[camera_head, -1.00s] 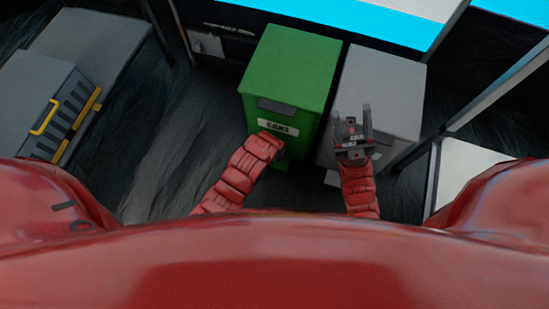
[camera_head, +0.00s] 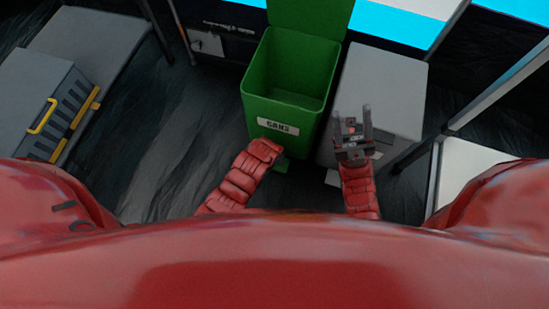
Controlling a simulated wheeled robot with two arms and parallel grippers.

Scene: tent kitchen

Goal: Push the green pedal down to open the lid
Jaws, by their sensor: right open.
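The green bin (camera_head: 307,143) with a CANS label stands at the centre. Its green lid (camera_head: 312,15) is raised at the back, and the inside looks empty. Part of the green pedal (camera_head: 283,164) shows low at the bin's front. My left arm reaches down to the front of the bin, beside the pedal. My left gripper is hidden below the arm, so I cannot see its contact with the pedal. My right gripper (camera_head: 352,112) is open and empty, its fingers pointing away over the front of the grey bin.
A grey bin (camera_head: 385,85) with its lid shut stands close on the right of the green one. A grey toolbox (camera_head: 42,100) with a yellow handle is at the left. A table with a blue top is behind. The dark floor (camera_head: 170,150) left of the bins is clear.

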